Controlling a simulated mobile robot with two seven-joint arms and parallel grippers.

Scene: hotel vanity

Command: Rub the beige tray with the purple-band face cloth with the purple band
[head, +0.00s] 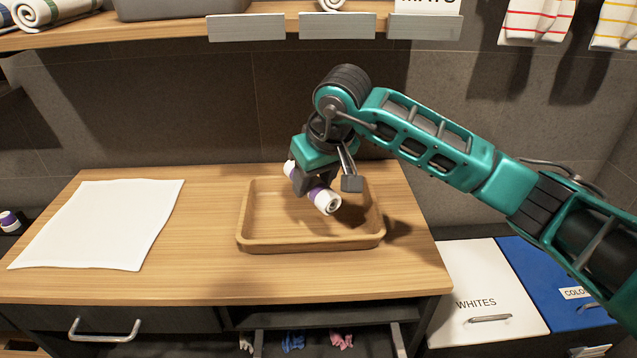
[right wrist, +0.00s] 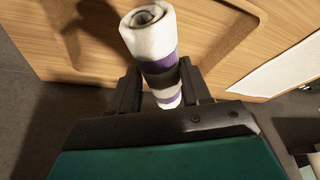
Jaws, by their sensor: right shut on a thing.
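The face cloth (head: 325,200) is a white roll with a purple band. My right gripper (head: 318,184) is shut on it and holds it over the beige tray (head: 312,242). In the right wrist view the cloth (right wrist: 149,34) sits between the two fingers of the gripper (right wrist: 160,88), its rolled end sticking out past them. The tray is a shallow wooden-looking tray with rounded corners on the counter. I cannot tell whether the cloth touches the tray's floor. My left gripper is out of view.
A white mat (head: 98,225) lies on the counter's left. An open drawer (head: 325,340) with small coloured cloths is below the tray. Lidded bins marked WHITES (head: 485,285) and COLO... (head: 560,275) stand right. A shelf (head: 260,25) hangs above. Counter between mat and tray is clear.

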